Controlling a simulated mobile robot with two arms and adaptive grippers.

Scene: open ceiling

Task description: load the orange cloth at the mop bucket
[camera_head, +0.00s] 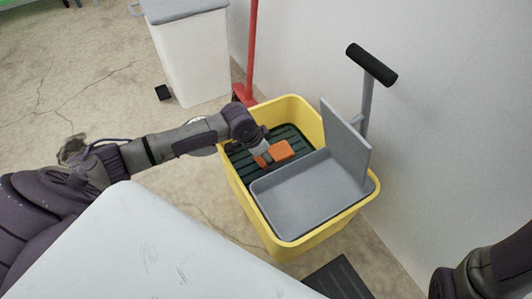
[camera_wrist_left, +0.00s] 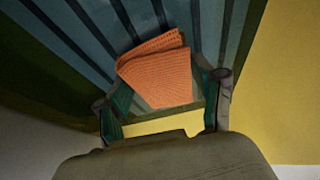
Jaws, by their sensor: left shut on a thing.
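The yellow mop bucket (camera_head: 301,246) stands on the floor, with a grey tray and upright plate (camera_head: 347,146) over its right part and a dark ribbed surface (camera_head: 292,136) in its back left part. My left gripper (camera_head: 264,157) reaches over the bucket's left rim. It is shut on the folded orange cloth (camera_head: 281,151), which lies over the dark ribbed part. In the left wrist view the orange cloth (camera_wrist_left: 158,72) sits between the two fingers (camera_wrist_left: 160,108), with the ribbed surface behind it. I cannot tell whether the cloth touches that surface. My right gripper is not in view.
A white bin with a grey lid (camera_head: 192,55) stands behind. A red pole (camera_head: 252,50) leans near the wall. The bucket's handle with a black grip (camera_head: 371,65) rises at the right. A pale surface (camera_head: 150,255) fills the front left. A dark mat (camera_head: 338,280) lies in front.

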